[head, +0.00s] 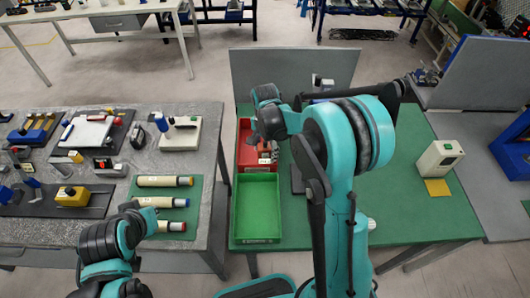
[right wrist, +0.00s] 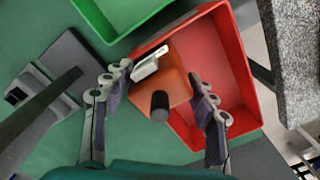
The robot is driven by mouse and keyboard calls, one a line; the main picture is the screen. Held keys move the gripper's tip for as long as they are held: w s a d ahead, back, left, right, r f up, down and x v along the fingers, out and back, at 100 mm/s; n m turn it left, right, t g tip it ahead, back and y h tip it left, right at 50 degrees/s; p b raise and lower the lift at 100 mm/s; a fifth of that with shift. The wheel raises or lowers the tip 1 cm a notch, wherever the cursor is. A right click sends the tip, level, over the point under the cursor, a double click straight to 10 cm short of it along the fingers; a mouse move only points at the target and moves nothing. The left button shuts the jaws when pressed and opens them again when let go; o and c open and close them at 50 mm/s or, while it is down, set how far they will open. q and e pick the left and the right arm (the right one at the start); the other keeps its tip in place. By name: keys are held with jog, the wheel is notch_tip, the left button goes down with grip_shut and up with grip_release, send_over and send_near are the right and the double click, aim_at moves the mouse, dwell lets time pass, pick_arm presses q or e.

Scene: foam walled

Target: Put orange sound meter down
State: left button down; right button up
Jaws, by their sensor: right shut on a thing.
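The orange sound meter (right wrist: 175,82) is between the fingers of my right gripper (right wrist: 163,86) in the right wrist view. It has a dark round knob-like end and a pale panel on one side. My right gripper is shut on it, over the red tray (right wrist: 232,65). Whether the meter touches the tray floor I cannot tell. In the head view my right gripper (head: 266,150) is at the red tray (head: 242,157), and my arm hides most of the meter. My left arm is at the lower left; its gripper's fingers do not show clearly.
A green tray (head: 257,208) stands in front of the red one on the green table (head: 410,200). A grey flat thing (right wrist: 62,62) lies beside the trays. A white device (head: 440,158) stands at the right. The grey table at the left is crowded with tools.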

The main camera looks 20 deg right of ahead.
jog(key=shift+w+f, duration=0.1)
jog(key=shift+f, duration=0.3)
jog(key=shift+f, duration=0.2)
jog(key=o, duration=1.3)
jog(key=shift+r, duration=0.15)
